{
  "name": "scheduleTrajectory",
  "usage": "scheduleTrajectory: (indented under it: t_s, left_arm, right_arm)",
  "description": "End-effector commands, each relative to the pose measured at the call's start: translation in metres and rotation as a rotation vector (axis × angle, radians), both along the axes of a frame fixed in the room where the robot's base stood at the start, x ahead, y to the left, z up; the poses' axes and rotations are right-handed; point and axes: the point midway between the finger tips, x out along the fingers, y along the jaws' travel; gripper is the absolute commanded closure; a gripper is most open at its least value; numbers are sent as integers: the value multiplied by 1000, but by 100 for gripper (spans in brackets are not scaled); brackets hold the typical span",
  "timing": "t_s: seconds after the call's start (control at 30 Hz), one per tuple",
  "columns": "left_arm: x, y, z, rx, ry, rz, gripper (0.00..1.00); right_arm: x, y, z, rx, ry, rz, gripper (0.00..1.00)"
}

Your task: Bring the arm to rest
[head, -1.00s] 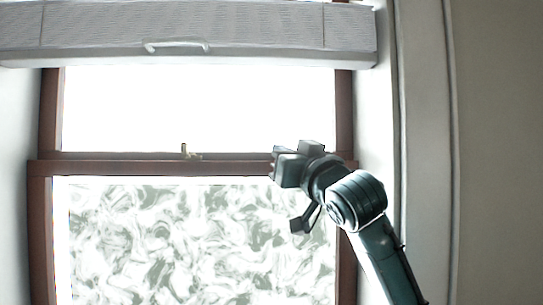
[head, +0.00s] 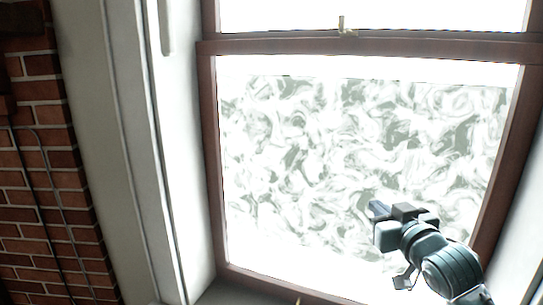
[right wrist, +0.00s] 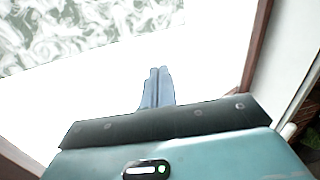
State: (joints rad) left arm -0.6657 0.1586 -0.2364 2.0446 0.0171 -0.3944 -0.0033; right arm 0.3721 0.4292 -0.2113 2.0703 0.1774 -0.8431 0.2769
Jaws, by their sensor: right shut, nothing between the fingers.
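My right gripper (head: 378,209) is at the lower right of the head view, in front of the lower window pane. Its arm comes in from the bottom right corner. In the right wrist view its two blue-grey fingers (right wrist: 158,86) lie together with nothing between them. The gripper holds nothing. My left gripper does not show in either view.
A brown-framed window (head: 207,150) with a patterned lower pane (head: 330,150) stands ahead. A small latch (head: 342,26) sits on its middle rail. White trim (head: 130,130) and a red brick wall (head: 40,200) are at the left.

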Motion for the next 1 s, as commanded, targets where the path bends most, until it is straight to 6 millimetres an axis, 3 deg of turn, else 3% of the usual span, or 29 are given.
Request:
scheduleTrajectory:
  t_s: [0.03, 0.2, 0.27, 0.4, 0.5, 0.6, 0.7, 1.0]
  left_arm:
    - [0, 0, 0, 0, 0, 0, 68]
    - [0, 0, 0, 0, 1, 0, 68]
    - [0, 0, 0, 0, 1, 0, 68]
    - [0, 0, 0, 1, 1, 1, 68]
    - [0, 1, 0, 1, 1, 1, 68]
    - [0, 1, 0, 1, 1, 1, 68]
    - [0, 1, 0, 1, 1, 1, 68]
    - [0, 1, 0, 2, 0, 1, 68]
  right_arm:
    - [-10, 8, -44, 1, 59, 15, 100]
    - [-61, 31, -162, -7, 206, 54, 100]
    - [-86, 38, -200, -6, 258, 65, 100]
    - [-155, 55, -276, -6, 375, 86, 100]
    - [-202, 64, -312, -8, 444, 94, 100]
    - [-239, 70, -335, -10, 492, 98, 100]
    - [-261, 74, -347, -10, 521, 100, 100]
    - [-271, 76, -352, -13, 532, 102, 100]
